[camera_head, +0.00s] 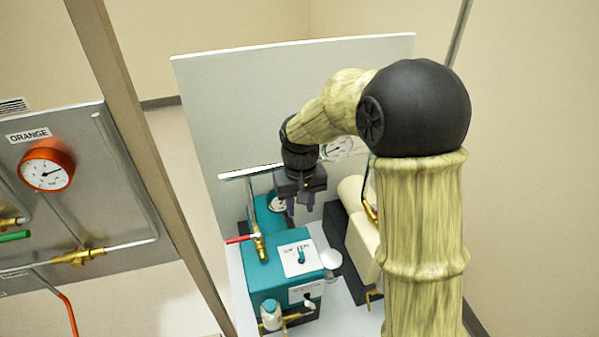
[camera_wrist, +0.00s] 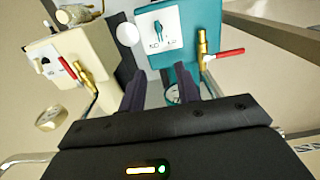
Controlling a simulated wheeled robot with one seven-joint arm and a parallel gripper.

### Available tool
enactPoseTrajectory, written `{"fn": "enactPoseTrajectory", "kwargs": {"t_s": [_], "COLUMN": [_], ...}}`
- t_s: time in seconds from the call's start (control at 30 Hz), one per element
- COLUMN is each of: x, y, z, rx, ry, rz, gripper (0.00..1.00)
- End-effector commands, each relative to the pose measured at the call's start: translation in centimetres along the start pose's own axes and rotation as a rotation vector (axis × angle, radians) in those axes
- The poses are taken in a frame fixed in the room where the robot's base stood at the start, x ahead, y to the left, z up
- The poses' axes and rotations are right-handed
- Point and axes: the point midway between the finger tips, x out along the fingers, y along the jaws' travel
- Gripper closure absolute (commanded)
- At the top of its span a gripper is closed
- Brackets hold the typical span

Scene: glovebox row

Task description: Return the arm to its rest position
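My arm reaches forward and bends down, in the head view, over a white bench. My gripper (camera_head: 300,208) points down above the back of a teal pump unit (camera_head: 262,275). In the wrist view my gripper (camera_wrist: 160,75) shows two dark fingers held apart with nothing between them. The teal unit (camera_wrist: 190,35) has a white switch plate, a brass valve with a red lever (camera_wrist: 222,54) and a gauge (camera_wrist: 172,95). The fingers appear clear of the unit, but their exact height above it is hard to tell. My arm hides part of the bench.
A cream pump unit (camera_head: 361,235) stands close to the right of the teal one. A white back panel (camera_head: 235,110) rises behind the bench.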

Motion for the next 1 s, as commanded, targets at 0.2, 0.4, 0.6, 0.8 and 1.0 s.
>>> {"fn": "enactPoseTrajectory", "kwargs": {"t_s": [0.2, 0.4, 0.6, 0.8, 1.0], "x": [-0.1, -0.6, -0.7, -0.3, -0.2], "y": [0.5, 3.9, 8.0, 10.0, 10.2], "z": [0.5, 4.2, 11.0, 16.3, 17.2], "rx": [0.009, 0.073, 0.181, 0.266, 0.280], "ry": [0.007, 0.060, 0.150, 0.218, 0.231], "rz": [0.001, 0.007, 0.019, 0.031, 0.033], "gripper": [0.67, 0.67, 0.67, 0.67, 0.67]}}
